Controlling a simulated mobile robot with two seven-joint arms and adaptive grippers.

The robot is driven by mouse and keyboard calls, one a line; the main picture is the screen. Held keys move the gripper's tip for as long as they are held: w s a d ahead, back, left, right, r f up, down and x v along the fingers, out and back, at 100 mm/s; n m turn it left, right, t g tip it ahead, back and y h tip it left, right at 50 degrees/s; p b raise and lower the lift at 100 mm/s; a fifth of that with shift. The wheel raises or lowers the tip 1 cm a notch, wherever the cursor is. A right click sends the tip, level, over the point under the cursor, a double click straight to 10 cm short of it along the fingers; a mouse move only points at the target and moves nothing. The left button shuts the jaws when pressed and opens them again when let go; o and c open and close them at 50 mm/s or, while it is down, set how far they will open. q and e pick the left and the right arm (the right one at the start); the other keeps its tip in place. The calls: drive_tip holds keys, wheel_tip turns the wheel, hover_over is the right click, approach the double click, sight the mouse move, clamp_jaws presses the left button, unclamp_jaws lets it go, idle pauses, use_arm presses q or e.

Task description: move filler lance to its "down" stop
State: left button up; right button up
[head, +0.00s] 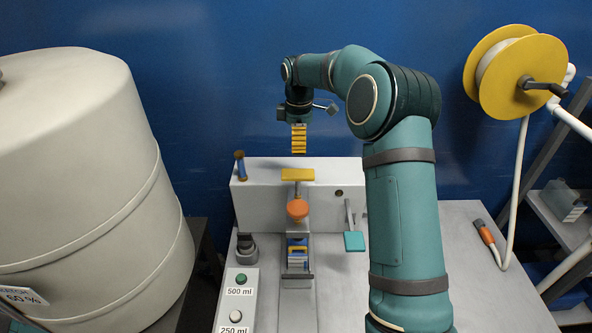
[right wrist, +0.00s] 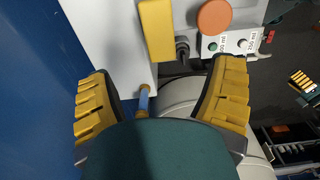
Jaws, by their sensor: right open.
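A white filling machine (head: 260,213) stands on the bench. A yellow bar (head: 298,174) sits at its top, above an orange round knob (head: 297,209); I cannot tell for sure which part is the filler lance. The bar (right wrist: 157,30) and knob (right wrist: 214,17) also show in the right wrist view. My right gripper (head: 299,139) is above and behind the yellow bar, apart from it. In the wrist view its fingers (right wrist: 160,85) are wide apart and empty. My left gripper seems to show small at the wrist view's right edge (right wrist: 302,82); its jaws are unclear.
A teal paddle (head: 354,241) is at right. A button box (head: 236,300) is in front. A big pale tank (head: 85,190) fills the left. The bench's right side is mostly clear.

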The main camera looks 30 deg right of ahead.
sight(298, 173)
wheel_tip(298, 173, down, 12)
drive_tip(key=shift+w+r, duration=0.15)
idle(0.3)
drive_tip(key=c, duration=1.3)
wheel_tip(298, 173, down, 5)
drive_tip(key=shift+r+b, duration=0.1)
drive_tip(key=shift+b, duration=1.05)
drive_tip(key=shift+r, duration=0.1)
drive_tip(key=o, duration=1.3)
